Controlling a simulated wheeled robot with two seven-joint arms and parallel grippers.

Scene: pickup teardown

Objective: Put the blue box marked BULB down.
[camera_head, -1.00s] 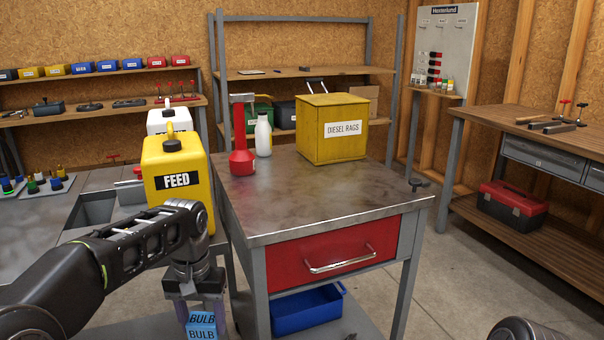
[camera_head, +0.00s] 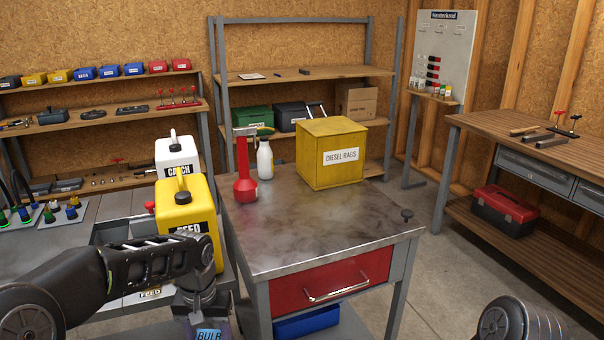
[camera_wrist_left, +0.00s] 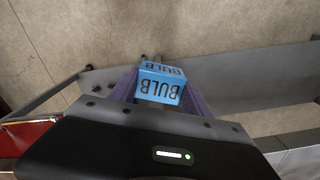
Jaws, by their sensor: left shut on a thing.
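The blue box marked BULB (camera_head: 209,335) shows at the bottom edge of the head view, mostly cut off by the frame. In the wrist view a grey metal surface (camera_wrist_left: 245,78) and the concrete floor lie beyond the box. My right gripper is not in view.
A yellow FEED can (camera_head: 187,212) and a white can (camera_head: 177,152) stand on the left bench. The cart's front top is clear.

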